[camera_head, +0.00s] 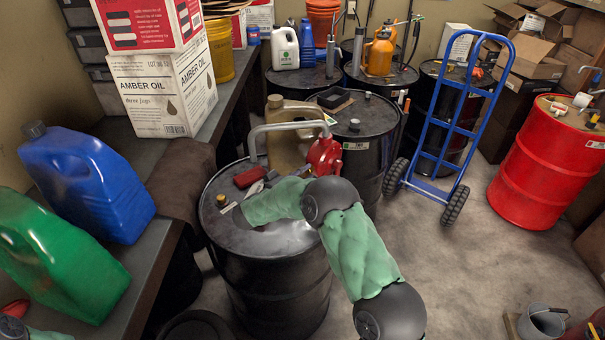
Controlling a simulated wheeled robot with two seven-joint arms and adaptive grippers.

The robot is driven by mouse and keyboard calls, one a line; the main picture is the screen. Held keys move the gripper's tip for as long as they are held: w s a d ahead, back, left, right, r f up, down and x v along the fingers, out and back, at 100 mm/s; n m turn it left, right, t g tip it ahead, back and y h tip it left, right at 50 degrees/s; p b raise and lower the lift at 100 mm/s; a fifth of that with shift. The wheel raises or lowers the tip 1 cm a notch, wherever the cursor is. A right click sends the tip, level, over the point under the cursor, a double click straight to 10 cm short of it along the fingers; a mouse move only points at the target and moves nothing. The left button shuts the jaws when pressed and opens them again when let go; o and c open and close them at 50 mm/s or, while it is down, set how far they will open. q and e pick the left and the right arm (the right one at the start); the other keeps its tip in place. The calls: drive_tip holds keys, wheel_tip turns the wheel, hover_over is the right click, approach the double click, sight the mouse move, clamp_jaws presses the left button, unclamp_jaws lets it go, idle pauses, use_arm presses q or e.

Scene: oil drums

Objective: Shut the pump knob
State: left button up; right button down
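The red pump (323,157) stands upright on the black drum in the middle, with a bent grey pipe (285,127) reaching left from it. I cannot clearly make out its knob. My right arm comes up from the lower right and bends left across the drum top, in front of the pump's base. My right gripper (236,213) is small and dark at the arm's far end, low over the drum's left side and apart from the red pump body. Its fingers are not clear. Only a bit of my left arm shows at the lower left corner; its gripper is out of view.
A red block (249,177) and small tools lie on the black drum top (285,238). A tan jug (288,140) stands behind. Blue (90,185) and green (55,262) jugs are on the left bench. A blue hand truck (447,125) and red drum (540,172) stand right; floor between is clear.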

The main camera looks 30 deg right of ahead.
drive_tip(key=shift+r+m, duration=0.2)
drive_tip(key=shift+m, duration=0.1)
drive_tip(key=shift+s+d+m+b, duration=0.1)
drive_tip(key=shift+m+b, duration=7.2)
drive_tip(key=shift+m, duration=1.6)
drive_tip(key=c, duration=1.2)
unclamp_jaws()
drive_tip(key=shift+o, duration=1.1)
drive_tip(key=shift+s, duration=0.15)
drive_tip(key=shift+f, duration=0.1)
